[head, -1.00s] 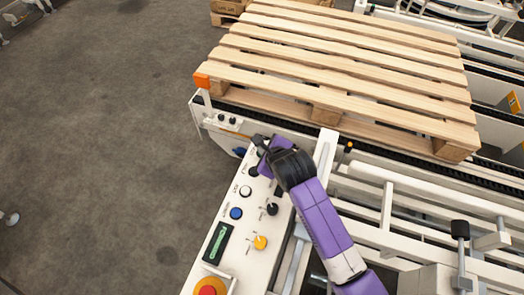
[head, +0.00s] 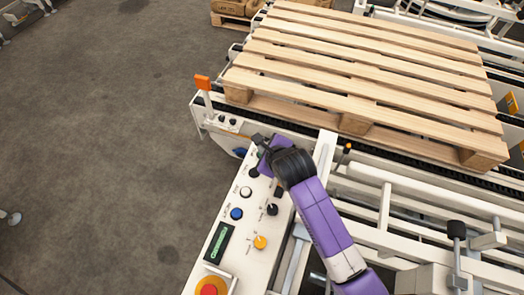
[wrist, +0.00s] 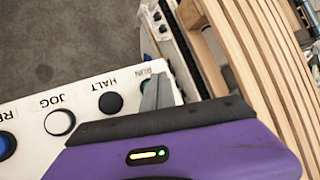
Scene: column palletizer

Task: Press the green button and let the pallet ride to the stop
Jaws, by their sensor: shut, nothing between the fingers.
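The wooden pallet (head: 370,75) lies flat on the conveyor, beyond the control panel; its slats also fill the upper right of the wrist view (wrist: 262,60). My gripper (head: 262,143) is shut and empty, pointing down at the far end of the panel (head: 215,268). In the wrist view its fingertips (wrist: 150,92) are at the RUN label, past the black HALT button (wrist: 110,102). I cannot pick out the stop with certainty.
A white JOG button (head: 245,191), blue button (head: 236,213), black knob (head: 272,209), yellow knob (head: 260,242) and red emergency button (head: 208,289) share the panel. White rails (head: 430,215) lie to the right.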

